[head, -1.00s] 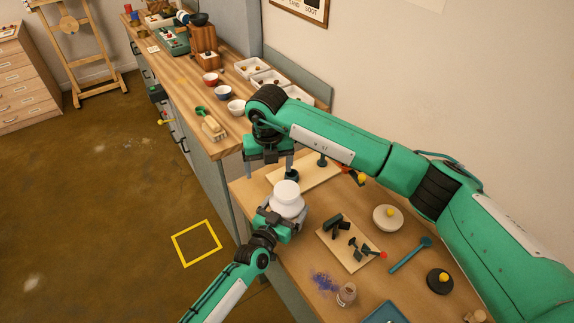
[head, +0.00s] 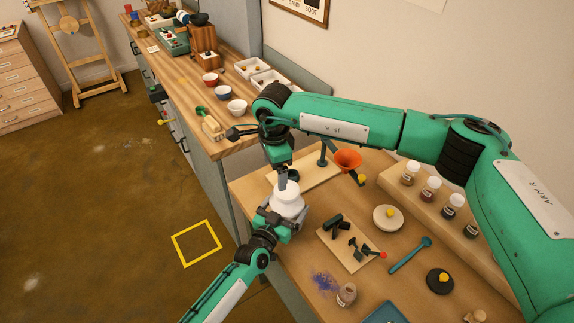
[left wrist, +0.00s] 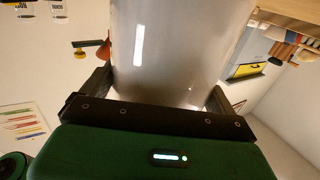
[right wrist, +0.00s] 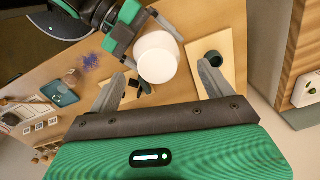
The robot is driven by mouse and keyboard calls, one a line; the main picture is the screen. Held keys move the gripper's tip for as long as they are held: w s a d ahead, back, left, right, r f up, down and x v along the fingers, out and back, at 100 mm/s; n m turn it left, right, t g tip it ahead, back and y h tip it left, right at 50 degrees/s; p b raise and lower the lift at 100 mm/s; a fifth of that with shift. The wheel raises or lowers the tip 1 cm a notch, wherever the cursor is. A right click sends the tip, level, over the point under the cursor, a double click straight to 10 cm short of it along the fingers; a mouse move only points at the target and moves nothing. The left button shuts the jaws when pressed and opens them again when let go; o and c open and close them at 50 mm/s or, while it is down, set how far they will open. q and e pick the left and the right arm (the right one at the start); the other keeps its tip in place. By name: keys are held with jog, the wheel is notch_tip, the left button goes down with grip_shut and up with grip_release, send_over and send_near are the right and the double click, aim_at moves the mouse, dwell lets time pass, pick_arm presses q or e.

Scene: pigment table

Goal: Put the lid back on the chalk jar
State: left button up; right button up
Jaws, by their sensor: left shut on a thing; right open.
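The white chalk jar (head: 284,207) is upright in my left gripper (head: 276,224), near the table's left edge. In the left wrist view its pale, glossy side (left wrist: 170,50) fills the space between the fingers. A smooth, narrower white top, apparently the lid (right wrist: 157,48), sits on the jar; I cannot tell how firmly it is seated. My right gripper (right wrist: 160,70) is open and points down over the jar, its fingers spread to either side of the white top. In the head view the right gripper (head: 284,178) partly hides that top.
A board with a dark round piece (right wrist: 213,58) lies beside the jar. A tool board (head: 349,262), small bottle (head: 346,295) and rack of jars (head: 450,212) are to the right. Open floor lies left.

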aim_at(287, 208)
jog(key=n, duration=0.2)
jog(key=d+n, duration=0.1)
jog(key=n, duration=0.3)
jog(key=shift+w+d, duration=0.15)
jog(key=shift+d, duration=0.15)
jog(key=n, duration=0.1)
jog(key=d+n, duration=0.1)
jog(key=n, duration=0.3)
jog(key=shift+w+d, duration=0.1)
jog(key=shift+d, duration=0.15)
jog(key=shift+f, duration=4)
